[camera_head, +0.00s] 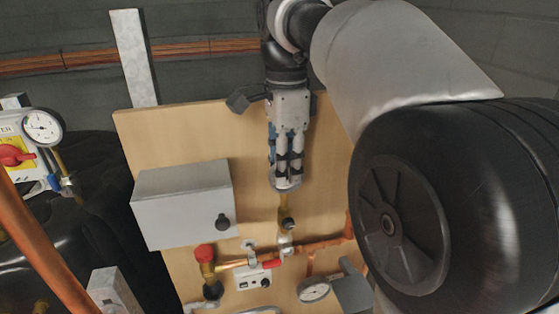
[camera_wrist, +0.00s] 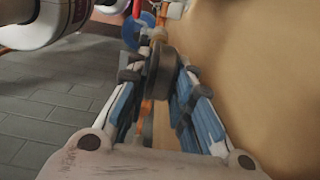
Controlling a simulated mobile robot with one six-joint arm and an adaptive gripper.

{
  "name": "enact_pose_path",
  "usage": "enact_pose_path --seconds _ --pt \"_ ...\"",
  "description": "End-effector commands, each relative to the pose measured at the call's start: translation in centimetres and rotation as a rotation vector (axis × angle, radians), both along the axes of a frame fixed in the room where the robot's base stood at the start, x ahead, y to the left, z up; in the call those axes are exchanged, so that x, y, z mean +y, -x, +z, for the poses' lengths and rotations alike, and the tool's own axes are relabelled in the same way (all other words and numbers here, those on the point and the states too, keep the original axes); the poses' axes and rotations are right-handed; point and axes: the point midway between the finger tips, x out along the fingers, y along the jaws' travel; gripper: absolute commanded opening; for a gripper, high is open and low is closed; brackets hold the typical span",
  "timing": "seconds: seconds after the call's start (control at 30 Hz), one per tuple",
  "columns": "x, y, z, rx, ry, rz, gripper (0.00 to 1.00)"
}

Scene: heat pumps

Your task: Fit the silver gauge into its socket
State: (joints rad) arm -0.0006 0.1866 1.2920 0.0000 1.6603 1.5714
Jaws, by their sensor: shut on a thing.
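My gripper (camera_head: 287,178) points down in front of the wooden board and is shut on the silver gauge (camera_head: 288,186). Only a little of the gauge's rim shows below the fingertips in the head view. In the wrist view the gauge (camera_wrist: 162,72) is a dark round body, seen edge-on between the blue-padded fingers (camera_wrist: 160,85). A brass upright fitting (camera_head: 284,205), which looks like the socket, stands directly below the gauge on the pipework. The gauge's stem is hidden, and I cannot tell whether it touches or sits in the fitting.
A grey box (camera_head: 182,205) is on the board (camera_head: 145,130) to the left. A red-capped valve (camera_head: 205,255), a red-handled valve (camera_head: 270,264) and another gauge (camera_head: 313,290) are below. A white-faced gauge (camera_head: 42,127) is far left.

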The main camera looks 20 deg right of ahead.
Motion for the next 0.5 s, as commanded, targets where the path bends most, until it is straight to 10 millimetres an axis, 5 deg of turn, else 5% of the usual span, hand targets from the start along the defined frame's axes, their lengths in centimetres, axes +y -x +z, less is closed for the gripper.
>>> enact_pose_path --seconds 0.5 --pt "0.01 0.09 -0.69 0.001 0.0 0.0 0.0"
